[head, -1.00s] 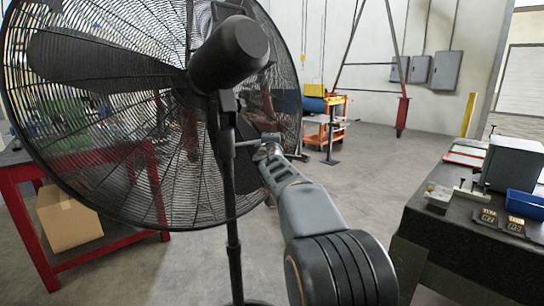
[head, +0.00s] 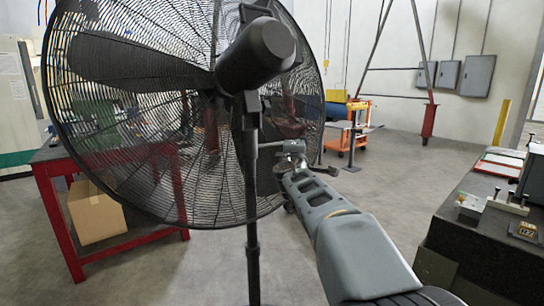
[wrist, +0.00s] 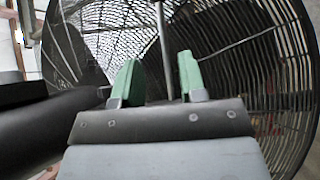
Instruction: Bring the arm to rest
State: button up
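My gripper (wrist: 158,57) shows in the wrist view with its two green fingers well apart and nothing between them. The fan's pole shows beyond the fingers. In the head view my grey arm reaches up from the bottom right to just beside the pole of a large black fan (head: 262,58). The fingers cannot be made out there. The fan's wire cage (wrist: 235,35) fills much of the wrist view behind the gripper. I cannot tell whether the arm touches the fan.
A red-framed table (head: 62,215) with a cardboard box (head: 97,212) on its lower shelf stands at the left. A dark workbench (head: 490,235) stands at the right with small items on it. An orange cart (head: 350,130) is at the back. Open floor lies between.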

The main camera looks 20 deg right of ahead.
jog(key=s+a+f+m+g+y+p, duration=0.4)
jog(key=s+a+p, duration=0.5)
jog(key=s, duration=0.3)
jog(key=s+a+f+m+g+y+p, duration=0.3)
jog(key=s+a+m+g+y+p, duration=0.2)
jog(key=s+p, duration=0.7)
jog(key=a+m+g, duration=0.2)
jog(key=a, duration=0.2)
jog(key=shift+s+a+f+m+g, duration=0.3)
jog(key=shift+a+f+g, duration=0.05)
jog(key=shift+g, duration=0.05)
jog(key=shift+d, duration=0.15)
